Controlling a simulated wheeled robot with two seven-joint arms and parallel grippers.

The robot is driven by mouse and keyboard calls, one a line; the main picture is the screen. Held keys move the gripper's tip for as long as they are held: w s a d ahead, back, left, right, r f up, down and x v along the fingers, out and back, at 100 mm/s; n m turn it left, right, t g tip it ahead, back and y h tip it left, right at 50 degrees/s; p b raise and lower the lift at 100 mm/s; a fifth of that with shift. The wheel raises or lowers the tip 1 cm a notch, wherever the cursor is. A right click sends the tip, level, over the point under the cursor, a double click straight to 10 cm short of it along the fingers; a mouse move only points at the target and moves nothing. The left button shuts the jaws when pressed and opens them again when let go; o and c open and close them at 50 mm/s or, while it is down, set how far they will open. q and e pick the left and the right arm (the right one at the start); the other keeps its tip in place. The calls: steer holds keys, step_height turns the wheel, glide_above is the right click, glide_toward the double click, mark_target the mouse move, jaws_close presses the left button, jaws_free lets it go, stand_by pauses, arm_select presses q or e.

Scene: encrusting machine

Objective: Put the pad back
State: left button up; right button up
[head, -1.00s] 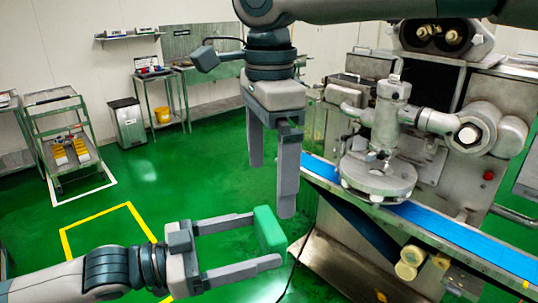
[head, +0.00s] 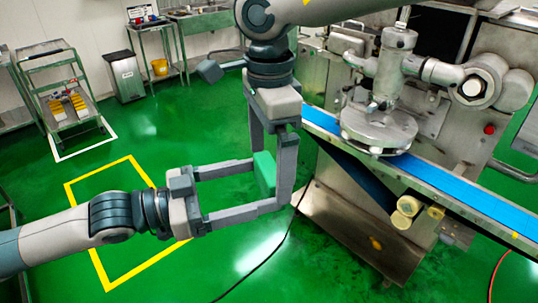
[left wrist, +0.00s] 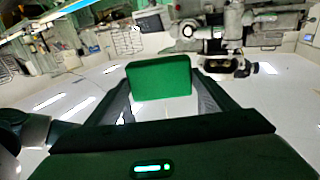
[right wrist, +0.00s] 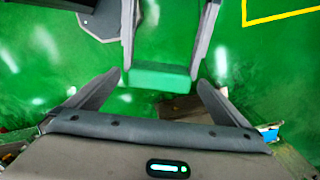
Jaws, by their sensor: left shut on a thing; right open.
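The green pad (head: 264,173) is held out over the floor, between the finger ends of my left gripper (head: 258,183), which is shut on it. The left wrist view shows the pad (left wrist: 159,78) upright between those fingers. My right gripper (head: 272,182) points down from above, open, with its fingers on either side of the pad. In the right wrist view the pad (right wrist: 161,77) lies between the right fingertips, with gaps visible on both sides.
The encrusting machine (head: 392,125) with its blue conveyor belt (head: 450,193) stands to the right. A cart (head: 62,98) and a yellow bucket (head: 160,67) are at the back left. The green floor around the left arm is clear, with a yellow outlined square (head: 128,160).

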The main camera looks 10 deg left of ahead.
steer(key=c, duration=1.1)
arm_select(q)
steer(key=o, duration=1.2)
steer(key=shift+a, duration=0.15)
steer(key=shift+v, duration=5.8)
steer(key=shift+s, duration=0.1)
